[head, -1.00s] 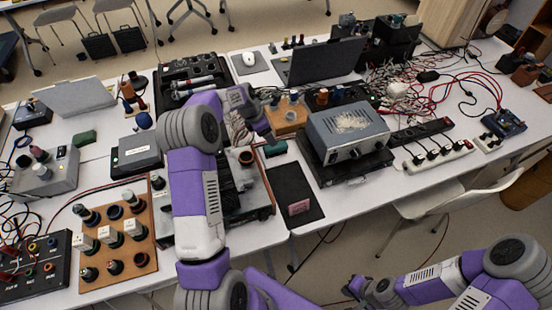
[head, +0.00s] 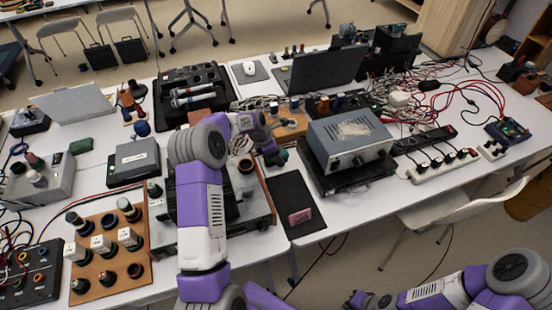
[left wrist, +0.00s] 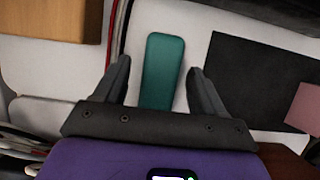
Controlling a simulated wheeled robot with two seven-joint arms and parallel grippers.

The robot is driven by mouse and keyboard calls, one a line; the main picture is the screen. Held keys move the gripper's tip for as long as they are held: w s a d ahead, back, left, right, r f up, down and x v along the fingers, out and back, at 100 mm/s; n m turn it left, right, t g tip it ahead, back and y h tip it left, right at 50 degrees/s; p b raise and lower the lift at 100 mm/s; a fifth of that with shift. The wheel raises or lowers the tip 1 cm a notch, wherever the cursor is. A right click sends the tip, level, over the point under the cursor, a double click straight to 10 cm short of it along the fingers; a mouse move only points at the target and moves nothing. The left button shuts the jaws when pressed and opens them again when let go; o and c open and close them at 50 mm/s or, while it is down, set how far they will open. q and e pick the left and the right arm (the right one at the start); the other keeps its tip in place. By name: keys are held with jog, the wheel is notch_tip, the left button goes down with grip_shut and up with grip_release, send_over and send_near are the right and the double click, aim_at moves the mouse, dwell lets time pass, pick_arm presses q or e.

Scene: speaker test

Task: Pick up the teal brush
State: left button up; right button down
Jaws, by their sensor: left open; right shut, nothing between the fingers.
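The teal brush (left wrist: 163,70) lies on the white table in the left wrist view, its long side running away from my gripper. My left gripper (left wrist: 160,68) is open, with one finger on each side of the brush and visible gaps between. In the head view my left gripper (head: 271,152) reaches down over the table from the left, and only a small teal end of the brush (head: 283,155) shows beside it. My right gripper (head: 355,299) is shut and empty, low at the bottom edge, away from the table.
A black mat (head: 285,190) with a pink block (head: 299,216) lies close to the brush. A grey metal instrument (head: 350,140) stands to its right. A wooden block with holes (head: 290,125) is behind.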

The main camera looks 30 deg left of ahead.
pick_arm(q)
jog(key=shift+f, duration=0.25)
dwell(0.3)
jog(key=c, duration=1.1)
jog(key=shift+o, duration=0.2)
jog(key=shift+r, duration=0.15)
notch_tip(320, 180, up, 10)
jog(key=p, duration=0.2)
jog(key=shift+r+p, duration=0.1)
jog(key=shift+p, duration=0.25)
